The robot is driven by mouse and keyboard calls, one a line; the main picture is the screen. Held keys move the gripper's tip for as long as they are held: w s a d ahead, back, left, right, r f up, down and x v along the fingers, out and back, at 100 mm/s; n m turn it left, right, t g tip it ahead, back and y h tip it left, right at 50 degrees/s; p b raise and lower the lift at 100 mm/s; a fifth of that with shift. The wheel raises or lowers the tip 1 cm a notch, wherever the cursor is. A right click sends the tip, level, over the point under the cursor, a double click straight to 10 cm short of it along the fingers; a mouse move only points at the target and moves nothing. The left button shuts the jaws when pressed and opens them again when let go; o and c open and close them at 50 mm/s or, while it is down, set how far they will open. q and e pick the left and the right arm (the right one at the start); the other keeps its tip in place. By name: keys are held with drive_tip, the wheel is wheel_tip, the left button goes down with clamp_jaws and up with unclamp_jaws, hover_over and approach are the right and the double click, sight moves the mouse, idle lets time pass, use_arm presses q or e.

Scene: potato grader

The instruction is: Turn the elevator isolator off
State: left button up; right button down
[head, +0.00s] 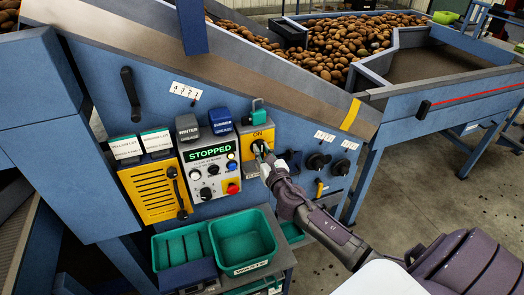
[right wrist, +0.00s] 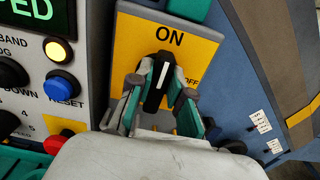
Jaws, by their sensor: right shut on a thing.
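The isolator is a yellow plate marked ON at its top (head: 262,135), to the right of the control panel in the head view. In the right wrist view the plate (right wrist: 205,48) also shows OFF at its right, partly hidden. Its black rotary knob (right wrist: 155,97) carries a white line that stands nearly upright, leaning slightly right, toward ON. My right gripper (head: 266,157) is at the knob, with its green-padded fingers (right wrist: 160,80) on both sides of it, shut on it. The lower part of the plate is hidden by the gripper. My left gripper is not in view.
The control panel (head: 208,170) beside it has a lit STOPPED display, a blue button and a red button. A green padlock-like piece (head: 257,112) sits above the isolator. More black knobs (head: 318,161) are to the right. Green bins (head: 243,237) stand below.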

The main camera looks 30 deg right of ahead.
drive_tip(key=shift+m, duration=0.3)
drive_tip(key=m+b, duration=0.1)
drive_tip(key=m, duration=0.3)
drive_tip(key=shift+d, duration=0.2)
drive_tip(key=m, duration=0.4)
drive_tip(key=m+b, duration=0.1)
drive_tip(key=m, duration=0.3)
drive_tip(key=f+m+b, duration=0.1)
drive_tip(key=m, duration=0.4)
drive_tip(key=shift+s+d, duration=0.1)
drive_tip(key=shift+d, duration=0.2)
drive_tip(key=shift+m, duration=0.3)
drive_tip(key=c, duration=1.1)
unclamp_jaws()
